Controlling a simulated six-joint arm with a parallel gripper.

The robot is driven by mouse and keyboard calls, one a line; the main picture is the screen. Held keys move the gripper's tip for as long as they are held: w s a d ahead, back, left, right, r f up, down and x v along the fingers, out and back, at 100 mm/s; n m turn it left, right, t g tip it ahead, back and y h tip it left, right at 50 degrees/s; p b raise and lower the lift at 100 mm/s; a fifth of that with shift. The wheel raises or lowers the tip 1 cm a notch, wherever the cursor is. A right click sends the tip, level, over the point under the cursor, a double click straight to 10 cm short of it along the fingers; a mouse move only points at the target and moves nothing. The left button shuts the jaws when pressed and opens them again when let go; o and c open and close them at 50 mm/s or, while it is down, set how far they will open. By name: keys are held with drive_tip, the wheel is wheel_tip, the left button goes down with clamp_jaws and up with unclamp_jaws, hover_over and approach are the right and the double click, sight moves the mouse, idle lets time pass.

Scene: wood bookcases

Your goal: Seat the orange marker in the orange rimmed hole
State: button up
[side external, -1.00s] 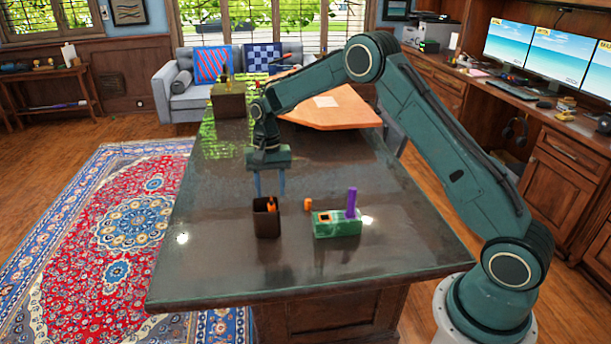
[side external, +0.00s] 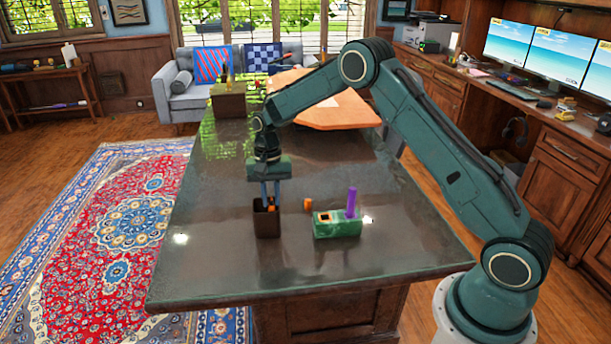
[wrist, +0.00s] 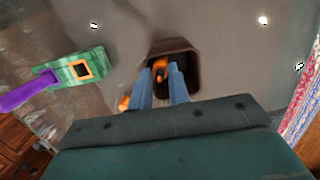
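The orange marker (side external: 272,207) stands in a dark brown cup (side external: 266,224), mostly hidden by the walls; its orange and black end shows in the wrist view (wrist: 160,68). My gripper (side external: 270,195) points down over the cup, its two blue fingers at the cup's mouth. In the wrist view the fingers (wrist: 160,88) are apart, one on each side of the marker, with a gap between them. The green block (side external: 338,230) lies right of the cup. Its orange rimmed hole (side external: 324,217) is empty and faces up, also visible in the wrist view (wrist: 80,69).
A purple marker (side external: 351,202) stands upright in the green block, beside the orange rimmed hole. A small orange piece (side external: 307,204) sits on the dark table between cup and block, slightly behind. The table's front (side external: 210,275) is clear.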

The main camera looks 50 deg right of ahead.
clamp_jaws()
drive_tip(key=shift+r, duration=0.1)
